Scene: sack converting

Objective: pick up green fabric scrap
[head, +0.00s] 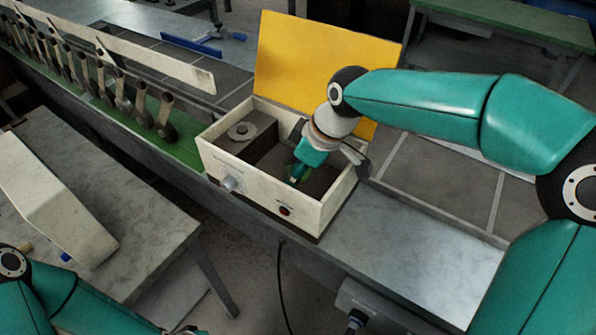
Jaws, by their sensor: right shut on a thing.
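My right gripper (294,179) reaches down into an open cream box (262,196). It is shut on the green fabric scrap (303,173), of which only a small dark green patch shows around the fingertips, low inside the box. The gripper and wrist hide most of the scrap, and I cannot tell whether it is clear of the box floor. My left arm enters at the bottom left corner, and its gripper is out of the picture.
The box has a raised yellow lid (318,62), a front knob (229,183) and a red button (285,211). A grey bench (400,255) extends right of it. A row of metal arms (120,95) runs along the left. A pale angled panel (55,205) lies on the left table (140,215).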

